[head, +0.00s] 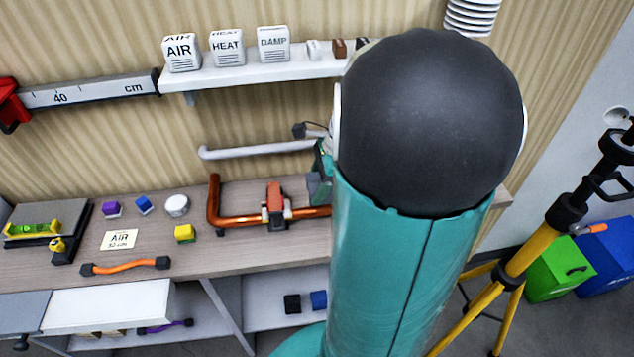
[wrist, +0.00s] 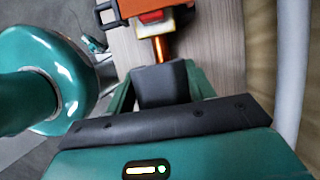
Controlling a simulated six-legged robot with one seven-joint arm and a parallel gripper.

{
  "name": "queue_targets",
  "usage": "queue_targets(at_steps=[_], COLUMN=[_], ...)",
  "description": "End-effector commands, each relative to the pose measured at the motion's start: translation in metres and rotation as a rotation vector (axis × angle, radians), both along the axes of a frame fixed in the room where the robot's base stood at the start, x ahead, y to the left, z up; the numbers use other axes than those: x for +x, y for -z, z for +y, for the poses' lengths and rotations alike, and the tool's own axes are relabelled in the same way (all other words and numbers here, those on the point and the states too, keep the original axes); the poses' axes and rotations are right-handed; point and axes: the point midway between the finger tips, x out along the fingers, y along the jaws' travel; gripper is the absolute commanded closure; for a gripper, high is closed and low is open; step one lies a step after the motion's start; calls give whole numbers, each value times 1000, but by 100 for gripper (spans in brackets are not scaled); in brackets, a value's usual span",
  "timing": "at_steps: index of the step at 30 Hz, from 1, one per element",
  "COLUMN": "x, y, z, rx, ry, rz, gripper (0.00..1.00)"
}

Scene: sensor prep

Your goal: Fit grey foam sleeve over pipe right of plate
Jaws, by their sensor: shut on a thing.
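The copper pipe (head: 245,219) runs along the bench, with an upright bend at its left end. An orange plate-like fitting (head: 275,199) sits across it; the wrist view shows it at the top (wrist: 178,20). My gripper (wrist: 163,82) is shut on the dark grey foam sleeve (wrist: 164,88), with green fingers on both sides. A short stretch of copper pipe (wrist: 161,48) shows between fitting and sleeve, in line with the sleeve. I cannot tell whether the sleeve is around the pipe. In the head view my arm hides most of the gripper and the pipe's right part.
A grey wall pipe (head: 255,150) runs behind the bench, below a shelf (head: 265,73) with labelled blocks. A yellow tripod (head: 535,240) stands right.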

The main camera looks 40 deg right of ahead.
Motion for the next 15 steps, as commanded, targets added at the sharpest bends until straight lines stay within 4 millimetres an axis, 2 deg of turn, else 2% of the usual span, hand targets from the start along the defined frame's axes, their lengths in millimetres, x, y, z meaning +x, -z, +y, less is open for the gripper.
queue_targets(at_steps=[8,15], x=[-3,-4], y=[4,23], z=[1,1], rx=[1,2], ry=[0,0], rz=[1,3], gripper=[68,68])
